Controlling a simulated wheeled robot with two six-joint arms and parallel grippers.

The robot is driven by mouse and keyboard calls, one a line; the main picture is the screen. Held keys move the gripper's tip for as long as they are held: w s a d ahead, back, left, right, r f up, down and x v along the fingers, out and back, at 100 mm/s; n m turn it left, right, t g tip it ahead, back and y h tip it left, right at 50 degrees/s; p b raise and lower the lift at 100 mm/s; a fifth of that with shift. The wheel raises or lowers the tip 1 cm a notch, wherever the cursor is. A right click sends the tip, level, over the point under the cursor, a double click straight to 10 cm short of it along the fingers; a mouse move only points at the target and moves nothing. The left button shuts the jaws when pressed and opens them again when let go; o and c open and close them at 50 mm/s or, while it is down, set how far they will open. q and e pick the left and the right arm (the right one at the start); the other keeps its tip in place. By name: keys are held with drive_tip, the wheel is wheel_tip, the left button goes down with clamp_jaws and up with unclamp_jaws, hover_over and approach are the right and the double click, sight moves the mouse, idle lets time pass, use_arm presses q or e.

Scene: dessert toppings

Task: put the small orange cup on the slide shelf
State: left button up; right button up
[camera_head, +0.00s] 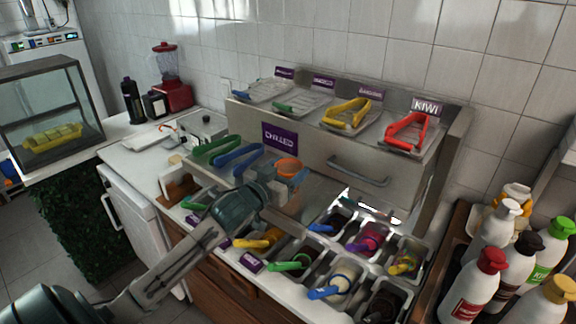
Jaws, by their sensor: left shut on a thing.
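My left gripper (287,188) reaches in from the lower left and is shut on the small orange cup (288,166). The cup's orange top shows just above the fingers, and the fingers hide its lower part. The cup is held in front of the steel cabinet, near the purple CHILLED sign. A flat steel surface (322,194) lies behind and to the right of the gripper, below the cabinet front; I cannot tell for sure that it is the slide shelf. My right gripper is not in view.
Steel topping bins (345,295) with coloured scoops stand in front and right. Green and blue tongs (237,156) lie left of the cup. The steel cabinet (330,160) with a handle stands behind, trays on top. Bottles (478,285) crowd the right. A glass case (50,105) stands left.

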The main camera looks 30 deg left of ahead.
use_arm(q)
drive_tip(key=shift+f, duration=0.1)
drive_tip(key=shift+f, duration=0.15)
drive_tip(key=o, duration=0.9)
drive_tip(key=shift+o, duration=0.2)
